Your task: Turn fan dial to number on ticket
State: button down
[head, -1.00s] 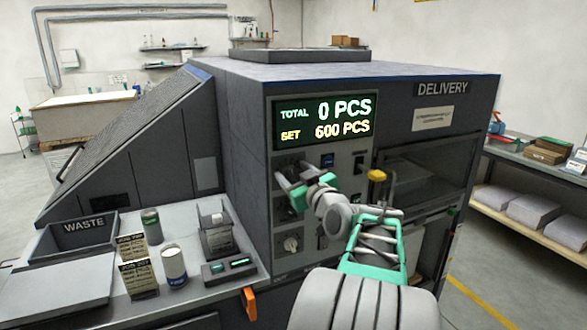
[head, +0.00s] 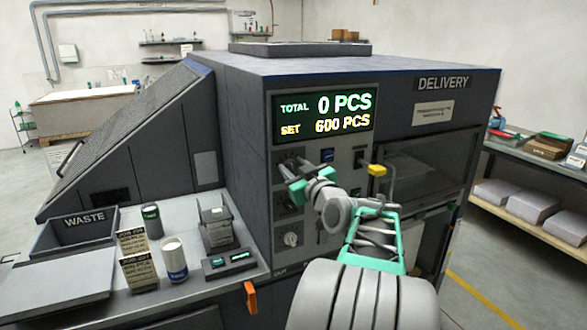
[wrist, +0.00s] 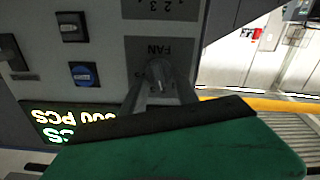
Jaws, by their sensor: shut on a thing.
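The fan dial (wrist: 160,74) shows in the wrist view below the printed word FAN. The fingers of my gripper (wrist: 160,88) are on both sides of it, shut on it. In the head view my gripper (head: 289,172) is against the machine's control panel (head: 348,140) and hides the dial. Two small printed cards stand on the left counter, a rear card (head: 132,240) and a front card (head: 139,270). They may be tickets, but their small print cannot be read. The number the dial points to cannot be read.
A display (head: 325,114) above the dial reads TOTAL 0 PCS, SET 600 PCS. Another knob (head: 290,239) sits lower on the panel. A yellow-topped part (head: 377,170) stands right of my wrist. A waste bin (head: 75,233) and cans, including a white one (head: 174,260), crowd the counter.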

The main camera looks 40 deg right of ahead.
jog(key=shift+m+b, duration=0.35)
jog(key=shift+m, duration=0.05)
jog(key=shift+d+f+m+b, duration=0.1)
jog(key=shift+d+m+b, duration=0.05)
jog(key=shift+m+b, duration=0.65)
jog(key=m+b, duration=0.1)
jog(key=m, duration=0.1)
jog(key=shift+d+m, duration=0.1)
jog(key=shift+m, duration=0.3)
jog(key=m, duration=0.3)
jog(key=shift+s+d+m+b, duration=0.1)
jog(key=shift+d+m+b, duration=0.05)
jog(key=shift+m+b, duration=0.2)
jog(key=shift+d+m, duration=0.1)
jog(key=shift+m, duration=1.35)
jog(key=c, duration=0.9)
grip_release()
